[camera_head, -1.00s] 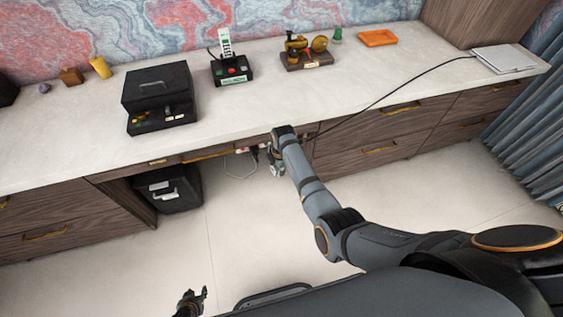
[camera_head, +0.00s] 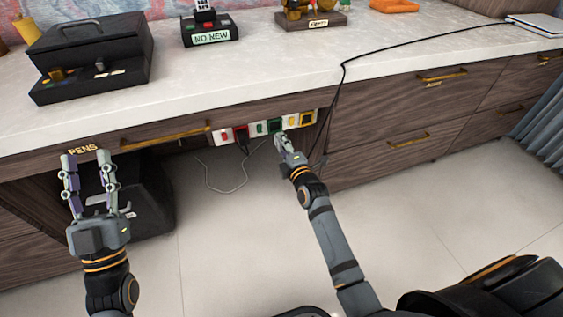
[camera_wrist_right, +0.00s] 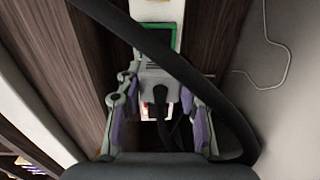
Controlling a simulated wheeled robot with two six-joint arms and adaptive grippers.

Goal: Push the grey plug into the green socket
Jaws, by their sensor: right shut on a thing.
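The green socket (camera_head: 274,126) is a green-framed square on the white strip under the desk's front edge. Its frame also shows at the top of the right wrist view (camera_wrist_right: 177,30). My right gripper (camera_head: 282,140) is just below and in front of the socket, shut on the grey plug (camera_wrist_right: 153,74). The plug overlaps the lower part of the green frame; I cannot tell whether it has entered the socket. A black cable (camera_wrist_right: 150,40) crosses in front of it. My left gripper (camera_head: 88,162) is open and empty at the left, fingers upward, before the desk.
The strip also has a red socket (camera_head: 241,133) with a dark plug, a yellow socket (camera_head: 307,118) and small coloured switches. The black cable runs over the desktop from a laptop (camera_head: 538,23). A black box (camera_head: 150,195) stands under the desk.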

